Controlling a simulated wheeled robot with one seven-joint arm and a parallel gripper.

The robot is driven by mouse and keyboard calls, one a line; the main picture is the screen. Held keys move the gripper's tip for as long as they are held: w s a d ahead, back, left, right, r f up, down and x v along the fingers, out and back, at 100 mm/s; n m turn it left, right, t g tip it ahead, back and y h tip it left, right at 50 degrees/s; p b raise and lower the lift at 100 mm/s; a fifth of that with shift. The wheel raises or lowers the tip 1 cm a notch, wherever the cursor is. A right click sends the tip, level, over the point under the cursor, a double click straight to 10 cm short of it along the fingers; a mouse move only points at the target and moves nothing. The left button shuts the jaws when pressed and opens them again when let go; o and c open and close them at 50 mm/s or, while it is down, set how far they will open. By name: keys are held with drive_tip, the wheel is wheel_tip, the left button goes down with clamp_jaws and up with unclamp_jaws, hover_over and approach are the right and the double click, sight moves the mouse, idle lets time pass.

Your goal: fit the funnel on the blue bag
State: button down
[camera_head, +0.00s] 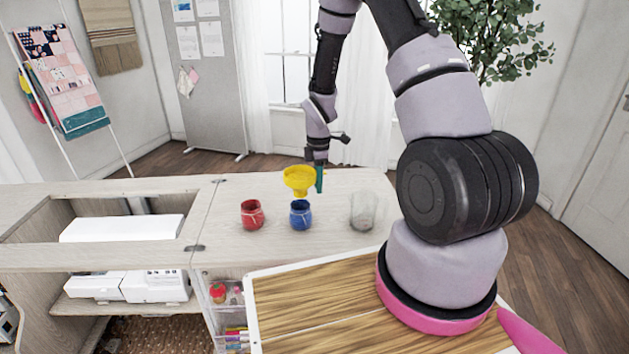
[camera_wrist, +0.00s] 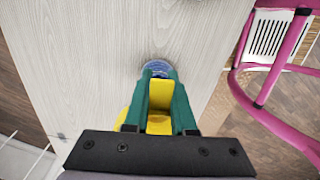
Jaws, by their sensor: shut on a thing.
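A yellow funnel (camera_head: 299,179) is held in my gripper (camera_head: 319,178), which is shut on it above the table. In the head view the funnel is upright, and its lower end is just over the mouth of the blue bag (camera_head: 300,216). I cannot tell whether they touch. In the wrist view the green fingers of my gripper (camera_wrist: 160,95) are shut around the yellow funnel (camera_wrist: 158,124). Part of the blue bag (camera_wrist: 157,67) shows just past the fingertips; the rest is hidden.
A red bag (camera_head: 252,214) stands left of the blue bag, and a clear glass jar (camera_head: 362,212) stands to its right. All are on the pale wooden cabinet top (camera_head: 330,242). A white sewing machine part (camera_head: 122,229) lies in the left opening.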

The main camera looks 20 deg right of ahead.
drive_tip(key=shift+f, duration=3.1)
drive_tip(key=shift+f, duration=0.35)
drive_tip(key=c, duration=0.7)
unclamp_jaws()
drive_tip(key=shift+o, duration=0.2)
drive_tip(key=shift+r, duration=0.1)
